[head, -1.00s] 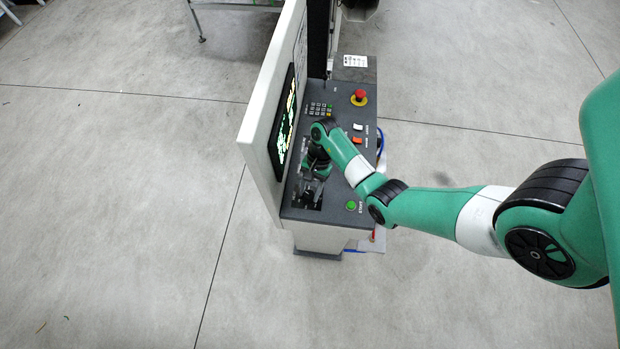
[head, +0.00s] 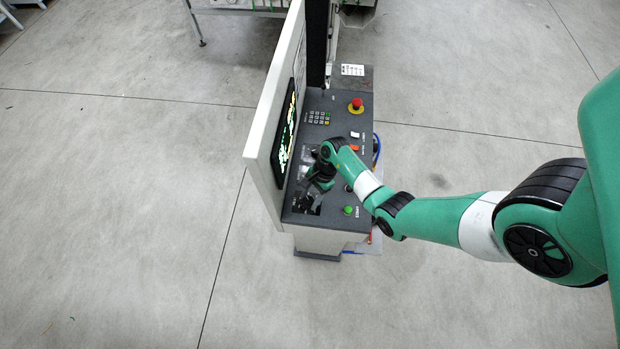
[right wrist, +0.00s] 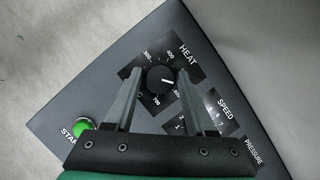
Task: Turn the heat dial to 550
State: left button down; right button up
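The heat dial (right wrist: 161,79) is a round black knob on a black plate with HEAT lettering, in the right wrist view. Its white mark points right and slightly down. The 300 and 400 labels show above it and 700 below; the number at the mark is partly covered by a finger. My right gripper (right wrist: 158,76) is open, one finger on each side of the dial, with gaps between fingers and knob. In the head view, my right gripper (head: 308,196) is over the near left part of the panel and hides the dial. My left gripper is not in view.
The dark control panel (head: 338,110) has a red emergency button (head: 356,105), a keypad (head: 319,118) and a green start button (head: 349,210). A screen (head: 285,135) in an upright light housing borders it on the left. SPEED (right wrist: 226,111) and PRESSURE labels lie beside the heat dial.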

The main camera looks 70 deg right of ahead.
jog(key=shift+o, duration=1.2)
jog(key=shift+r, duration=0.15)
jog(key=p+v, duration=0.2)
jog(key=v, duration=0.9)
jog(key=shift+r, duration=0.2)
jog(key=shift+d, duration=0.1)
